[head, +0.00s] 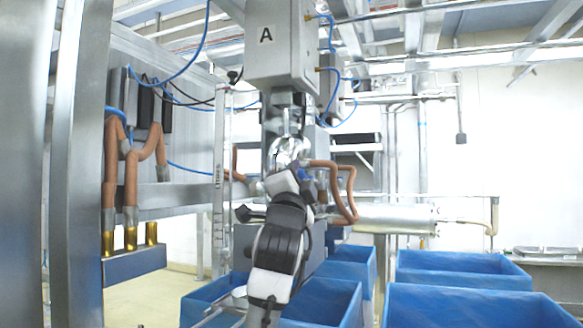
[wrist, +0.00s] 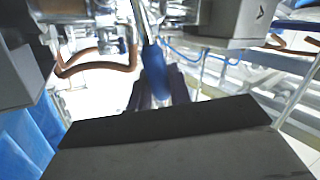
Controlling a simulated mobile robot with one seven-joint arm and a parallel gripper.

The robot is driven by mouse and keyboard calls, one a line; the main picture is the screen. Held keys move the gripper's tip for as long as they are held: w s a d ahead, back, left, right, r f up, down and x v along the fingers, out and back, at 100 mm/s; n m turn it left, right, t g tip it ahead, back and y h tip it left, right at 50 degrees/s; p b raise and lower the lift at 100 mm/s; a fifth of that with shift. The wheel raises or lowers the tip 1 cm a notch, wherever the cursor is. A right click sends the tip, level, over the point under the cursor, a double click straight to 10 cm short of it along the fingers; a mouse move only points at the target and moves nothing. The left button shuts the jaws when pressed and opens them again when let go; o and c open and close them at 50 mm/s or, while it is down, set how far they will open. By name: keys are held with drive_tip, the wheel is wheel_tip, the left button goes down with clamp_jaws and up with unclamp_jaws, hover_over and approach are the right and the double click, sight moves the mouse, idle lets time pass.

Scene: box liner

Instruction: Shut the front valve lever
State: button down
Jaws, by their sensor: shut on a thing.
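The front valve lever has a blue handle (wrist: 155,68) on a metal stem. It rises between my gripper's dark fingers (wrist: 160,92) in the wrist view. My gripper is shut on the blue handle. In the head view my white and black wrist covers most of the handle and the fingers. The shiny metal valve body (head: 286,150) stands just above my wrist, under the grey box marked A (head: 282,45). I cannot tell the lever's exact angle.
Brown hoses (head: 346,190) curve close to the right of my wrist. A horizontal metal cylinder (head: 395,218) lies behind. Blue-lined boxes (head: 455,268) stand below and right. A steel post (head: 65,170) and more hoses (head: 132,170) are at left.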

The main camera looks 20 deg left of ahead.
drive_tip(key=shift+d+f+m+t+h, duration=0.15)
drive_tip(key=shift+f+m+h, duration=0.35)
drive_tip(key=shift+m+h, duration=0.55)
drive_tip(key=shift+f+m+t+h, duration=0.25)
drive_tip(key=shift+f+m+h, duration=0.4)
drive_tip(key=shift+m, duration=0.65)
drive_tip(key=shift+d+f+m+t+h, duration=0.1)
drive_tip(key=shift+f+m+t+h, duration=0.2)
drive_tip(key=shift+m+h, duration=0.85)
drive_tip(key=shift+f+b, duration=0.15)
drive_tip(key=shift+b, duration=0.15)
drive_tip(key=c, duration=1.3)
unclamp_jaws()
drive_tip(key=b+v, duration=0.5)
drive_tip(key=v, duration=0.8)
drive_tip(key=shift+s, duration=0.45)
drive_tip(key=shift+f, duration=0.15)
